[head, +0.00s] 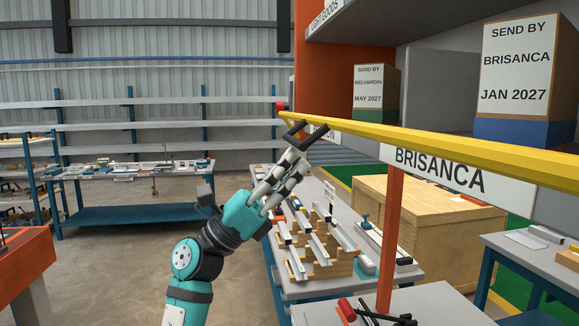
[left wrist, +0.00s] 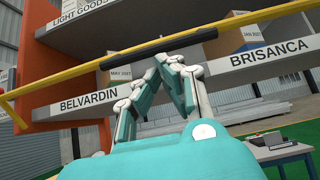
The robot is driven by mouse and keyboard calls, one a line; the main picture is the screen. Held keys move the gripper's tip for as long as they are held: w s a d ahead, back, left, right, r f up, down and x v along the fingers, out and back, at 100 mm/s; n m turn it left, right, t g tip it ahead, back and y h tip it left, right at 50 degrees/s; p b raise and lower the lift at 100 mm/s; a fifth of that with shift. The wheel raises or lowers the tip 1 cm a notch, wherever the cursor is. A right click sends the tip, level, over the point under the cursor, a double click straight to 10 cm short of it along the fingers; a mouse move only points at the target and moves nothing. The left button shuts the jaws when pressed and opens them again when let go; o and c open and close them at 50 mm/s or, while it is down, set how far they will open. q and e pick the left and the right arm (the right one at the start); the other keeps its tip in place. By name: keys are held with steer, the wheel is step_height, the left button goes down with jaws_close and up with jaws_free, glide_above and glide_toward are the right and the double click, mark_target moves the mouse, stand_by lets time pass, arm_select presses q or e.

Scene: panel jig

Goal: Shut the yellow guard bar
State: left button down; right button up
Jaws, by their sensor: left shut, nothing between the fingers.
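The yellow guard bar (head: 440,147) runs across the front of the orange rack in the head view, from near the rack's far post to the right edge. A black grip (head: 305,132) sits near its far end. In the left wrist view the bar (left wrist: 90,68) slants across the picture, with the black grip (left wrist: 175,46) in the middle. My left gripper (head: 298,152) is shut and empty, its fingertips close to the black grip. In the left wrist view its fingertips (left wrist: 168,60) lie just below the grip; I cannot tell whether they touch it. My right gripper is not in view.
The rack's BRISANCA sign (head: 440,172) and boxes (head: 520,75) lie close to the bar. A grey bench (head: 300,290) with wooden racks stands below my left arm. A wooden crate (head: 440,215) is to its right. Open floor (head: 110,270) lies to the left.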

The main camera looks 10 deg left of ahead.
mark_target(289, 141)
arm_select(q)
steer(key=shift+r+p, duration=0.35)
steer(key=shift+p, duration=0.1)
step_height(289, 141, up, 3)
steer(key=y+p, duration=0.1)
steer(key=p, duration=0.1)
steer(key=g+y+p, duration=0.1)
steer(key=shift+f+y+p, duration=0.2)
steer(key=shift+y+p, duration=0.1)
steer(key=shift+p, duration=0.1)
steer(key=shift+d+r, duration=0.15)
steer(key=shift+r, duration=0.3)
steer(key=shift+w+d+r, duration=0.15)
steer(key=shift+d+r, duration=0.1)
steer(key=shift+r, duration=0.2)
steer(key=shift+w+d+r, duration=0.15)
steer(key=shift+d+r, duration=0.05)
steer(key=shift+r, duration=0.2)
steer(key=shift+d, duration=0.1)
